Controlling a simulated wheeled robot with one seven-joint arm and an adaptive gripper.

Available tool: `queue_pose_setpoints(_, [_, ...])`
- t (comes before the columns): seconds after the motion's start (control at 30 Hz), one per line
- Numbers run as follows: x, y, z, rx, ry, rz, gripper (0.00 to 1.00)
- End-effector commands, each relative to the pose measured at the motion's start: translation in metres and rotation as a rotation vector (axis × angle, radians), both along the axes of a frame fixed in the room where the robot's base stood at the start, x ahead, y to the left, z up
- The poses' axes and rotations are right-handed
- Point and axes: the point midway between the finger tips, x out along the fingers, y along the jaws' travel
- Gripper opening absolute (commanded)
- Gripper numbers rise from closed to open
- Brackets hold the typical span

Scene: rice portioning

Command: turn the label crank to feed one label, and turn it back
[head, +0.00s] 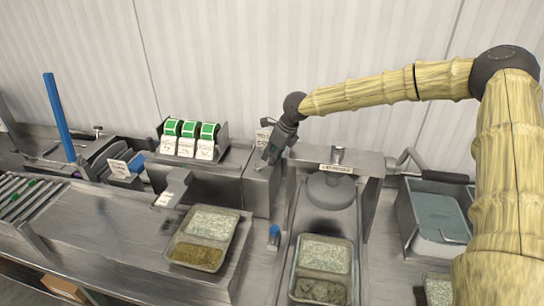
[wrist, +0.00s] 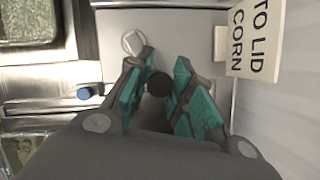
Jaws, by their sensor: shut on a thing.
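The label dispenser (head: 205,171) is a grey metal box with several green and white label rolls (head: 188,130) along its top. My gripper (head: 268,157) is at the dispenser's right end, pointing down. In the wrist view, my gripper (wrist: 163,78) has its teal-padded fingers on either side of a dark round knob (wrist: 158,84), which looks like the crank's handle. It is shut on this knob. A pale round hub (wrist: 134,42) shows just beyond the left finger. The crank's arm is mostly hidden by the fingers, so I cannot tell its angle.
A sign reading "TO LID CORN" (wrist: 254,38) stands close right of the gripper. A press with a round grey head (head: 331,190) is to the right. Filled trays (head: 240,213) stand in front, near a blue knob (head: 275,231). A basin (head: 408,222) is farther right.

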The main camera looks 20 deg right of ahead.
Motion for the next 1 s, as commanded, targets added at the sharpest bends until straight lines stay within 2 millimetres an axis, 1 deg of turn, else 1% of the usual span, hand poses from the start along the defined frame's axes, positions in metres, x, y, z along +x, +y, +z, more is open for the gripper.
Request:
queue_pose_setpoints(0.23, [0.0034,-0.0015,0.0001,-0.001,-0.001,0.053,0.00])
queue_pose_setpoints(0.73, [0.0045,-0.0014,0.0003,-0.002,-0.002,0.064,0.00])
queue_pose_setpoints(0.77, [0.0045,-0.0014,0.0003,-0.002,-0.002,0.064,0.28])
queue_pose_setpoints(0.8, [0.0045,-0.0014,0.0003,-0.002,-0.002,0.064,0.35])
queue_pose_setpoints(0.87, [0.0044,-0.0010,0.0003,-0.002,-0.002,0.064,0.44])
queue_pose_setpoints(1.0, [0.0041,-0.0002,0.0000,-0.002,-0.001,0.065,0.44])
